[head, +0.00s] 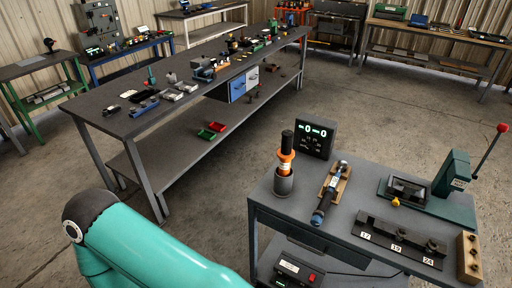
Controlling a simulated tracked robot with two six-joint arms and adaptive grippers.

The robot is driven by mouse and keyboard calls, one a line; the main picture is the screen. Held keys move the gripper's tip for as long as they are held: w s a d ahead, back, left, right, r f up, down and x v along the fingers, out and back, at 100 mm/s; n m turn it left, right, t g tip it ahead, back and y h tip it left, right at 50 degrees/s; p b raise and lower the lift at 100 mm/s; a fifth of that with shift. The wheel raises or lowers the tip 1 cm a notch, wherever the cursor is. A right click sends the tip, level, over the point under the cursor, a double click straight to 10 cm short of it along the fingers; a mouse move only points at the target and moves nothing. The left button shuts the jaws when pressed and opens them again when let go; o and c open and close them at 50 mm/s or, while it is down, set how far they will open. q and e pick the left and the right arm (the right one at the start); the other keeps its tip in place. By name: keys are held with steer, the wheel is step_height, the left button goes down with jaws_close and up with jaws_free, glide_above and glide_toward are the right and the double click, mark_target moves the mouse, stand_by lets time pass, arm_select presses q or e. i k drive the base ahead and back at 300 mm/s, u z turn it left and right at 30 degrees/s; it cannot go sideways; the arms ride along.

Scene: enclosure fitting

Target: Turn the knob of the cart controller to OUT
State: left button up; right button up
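A cart (345,222) with a dark top stands at the lower right. A small dark box (297,270) with a red switch and a green light sits on its lower shelf, partly cut off by the bottom edge. A black display box (316,138) with lit green characters stands at the back left of the cart top. Which of the two is the cart controller I cannot tell, and no knob or OUT mark is readable. Neither gripper is in view; only a teal link of my arm shows at the bottom left.
On the cart are an orange and black tool upright in a holder (284,185), a tool on a wooden block (331,193), a green lever press (451,182) and a numbered block (398,241). A long workbench (150,117) stands behind. Open floor lies between.

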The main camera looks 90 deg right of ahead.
mark_target(309, 147)
steer(key=u, duration=0.2)
steer(key=i, duration=0.2)
steer(key=z, duration=2.9)
